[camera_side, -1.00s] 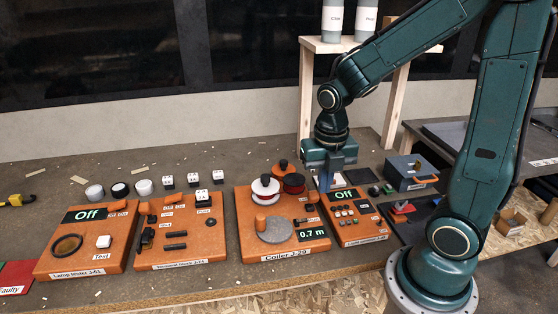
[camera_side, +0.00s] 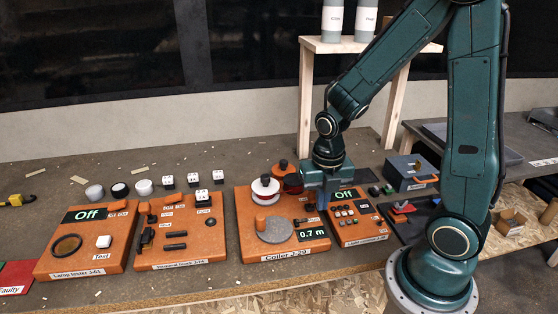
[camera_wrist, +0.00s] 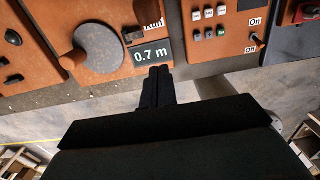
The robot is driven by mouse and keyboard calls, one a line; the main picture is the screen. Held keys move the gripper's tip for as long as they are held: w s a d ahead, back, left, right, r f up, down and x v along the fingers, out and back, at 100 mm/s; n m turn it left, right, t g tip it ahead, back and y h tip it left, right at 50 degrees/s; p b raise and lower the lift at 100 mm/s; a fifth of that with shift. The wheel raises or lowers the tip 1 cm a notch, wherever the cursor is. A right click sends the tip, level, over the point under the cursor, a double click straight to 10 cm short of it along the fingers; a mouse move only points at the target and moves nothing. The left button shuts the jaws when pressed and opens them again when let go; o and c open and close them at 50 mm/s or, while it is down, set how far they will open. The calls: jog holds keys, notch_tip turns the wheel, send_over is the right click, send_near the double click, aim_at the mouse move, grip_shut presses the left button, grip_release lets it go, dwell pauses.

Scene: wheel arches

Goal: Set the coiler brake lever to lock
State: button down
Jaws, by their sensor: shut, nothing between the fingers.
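The orange coiler panel (camera_side: 250,240) carries a grey disc with an orange knob (camera_side: 273,229) and a display reading 0.7 m (camera_side: 312,234). It also shows in the wrist view with its disc (camera_wrist: 103,48) and display (camera_wrist: 152,56). A small dark brake lever fitting (camera_wrist: 132,36) sits beside a label that reads Run, above the display in the wrist view. The lever's exact position is too small to tell. My gripper (camera_side: 322,207) is shut and empty, over the right edge of the coiler. In the wrist view its fingertips (camera_wrist: 160,70) reach the display's lower edge.
The load panel (camera_side: 358,238), with switches and an Off display, is close on the right. The terminal block panel (camera_side: 180,255) is left. Bench shows bare in front.

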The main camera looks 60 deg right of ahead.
aim_at(313, 192)
notch_tip(313, 192, down, 4)
jog(key=shift+d+f, duration=0.1)
jog(key=shift+w+f, duration=0.2)
jog(key=shift+f, duration=0.05)
jog(key=shift+w+d+r, duration=0.4)
jog(key=shift+w+d, duration=0.2)
jog(key=shift+d, duration=0.05)
jog(key=shift+w+d+r, duration=0.4)
jog(key=shift+w+d, duration=0.2)
jog(key=shift+d, duration=0.05)
jog(key=shift+w+d+r, duration=0.1)
jog(key=shift+w+d, duration=0.05)
jog(key=shift+w+d+r+g+y, duration=0.3)
jog(key=shift+w+d+g+y, duration=0.2)
jog(key=shift+g+y, duration=0.3)
jog(key=shift+w+d+r+g+y, duration=0.3)
jog(key=shift+w+d+g+y, duration=0.15)
jog(key=shift+g+y, duration=0.35)
jog(key=shift+w+d+g+y, duration=0.25)
jog(key=shift+g+y, duration=0.35)
jog(key=shift+w+d+g+y, duration=0.2)
jog(key=shift+d+g+y, duration=0.05)
jog(key=shift+g+y, duration=0.35)
jog(key=shift+w+d+r, duration=0.1)
jog(key=shift+w+d, duration=0.15)
jog(key=shift+w, duration=0.05)
jog(key=shift+r, duration=0.3)
